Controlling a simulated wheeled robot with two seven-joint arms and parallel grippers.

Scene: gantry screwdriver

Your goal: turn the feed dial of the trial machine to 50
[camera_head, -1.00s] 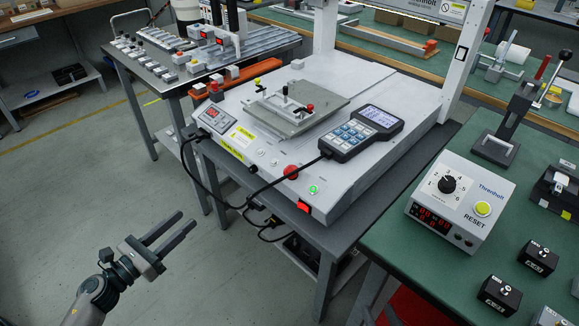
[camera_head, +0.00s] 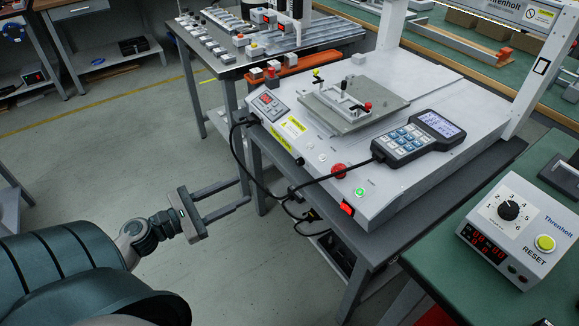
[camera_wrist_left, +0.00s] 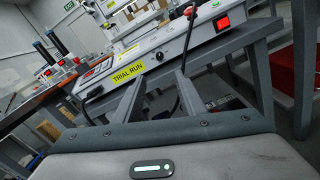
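The trial machine (camera_head: 400,185) is a white bench unit with a yellow "TRIAL RUN" label (camera_wrist_left: 127,73) on its front face. A small black dial (camera_head: 300,161) sits on that front face; it also shows in the left wrist view (camera_wrist_left: 160,57), right of the label. Its scale and setting are too small to read. My left gripper (camera_head: 246,192) is open and empty, in front of and below the machine's front face, apart from the dial. In the left wrist view its two fingers (camera_wrist_left: 160,76) point toward the front face just below the dial. My right gripper is not in view.
A black cable (camera_head: 240,160) hangs in front of the machine near my left gripper. A handheld pendant (camera_head: 418,137), a red button (camera_head: 338,171) and a green button (camera_head: 360,192) sit on the machine. A Threnholt box (camera_head: 520,225) with another knob stands on the right bench.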

